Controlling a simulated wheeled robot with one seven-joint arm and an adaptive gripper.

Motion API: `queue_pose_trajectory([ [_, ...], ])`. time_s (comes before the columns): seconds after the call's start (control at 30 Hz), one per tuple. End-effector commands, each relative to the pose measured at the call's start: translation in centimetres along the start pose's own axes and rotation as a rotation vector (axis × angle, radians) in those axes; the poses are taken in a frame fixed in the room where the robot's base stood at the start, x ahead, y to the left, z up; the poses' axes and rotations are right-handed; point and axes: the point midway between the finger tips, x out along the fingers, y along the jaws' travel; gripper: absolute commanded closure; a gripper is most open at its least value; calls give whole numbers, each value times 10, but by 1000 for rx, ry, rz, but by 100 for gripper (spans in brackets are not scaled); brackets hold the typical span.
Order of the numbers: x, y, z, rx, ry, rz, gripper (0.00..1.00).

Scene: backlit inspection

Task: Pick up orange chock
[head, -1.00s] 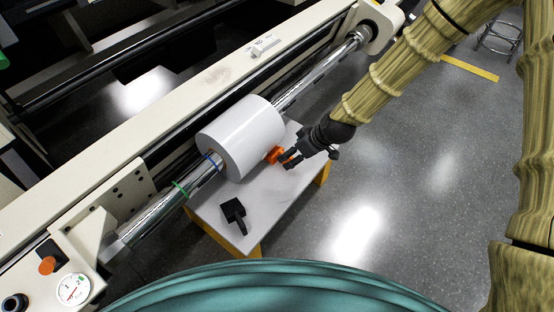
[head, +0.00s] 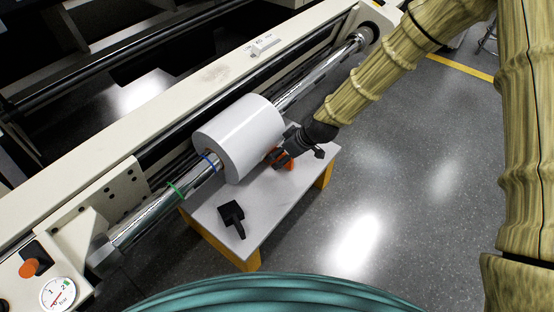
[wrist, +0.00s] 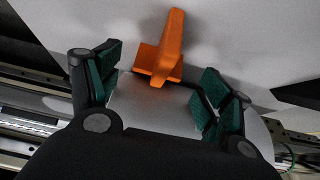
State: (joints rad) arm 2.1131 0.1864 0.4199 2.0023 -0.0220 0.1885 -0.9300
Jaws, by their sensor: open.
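The orange chock (wrist: 166,50) lies on the light grey table in the wrist view, just beyond the fingertips and roughly centred between them. It has a flat block and a raised upright part. In the head view the chock (head: 287,158) is partly hidden behind my gripper (head: 282,160), beside the white roll. In the wrist view my gripper (wrist: 160,88) is open, with its green-padded fingers spread apart and nothing between them. I cannot tell whether any finger touches the chock.
The white roll (head: 240,135) on a shiny shaft (head: 318,76) overhangs the back of the table (head: 268,207). A black chock-like object (head: 231,215) lies on the table's near left part. A cream machine frame (head: 190,97) runs behind. Floor to the right is clear.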

Motion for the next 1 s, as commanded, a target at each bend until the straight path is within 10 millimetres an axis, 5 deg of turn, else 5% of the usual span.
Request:
queue_pose_trajectory([
  [0.23,31,1,-1,-1,2,0,21],
  [0.57,34,1,-4,-1,4,2,21],
  [0.8,33,2,-5,-1,6,3,60],
  [1.0,33,3,-6,-1,8,5,64],
])
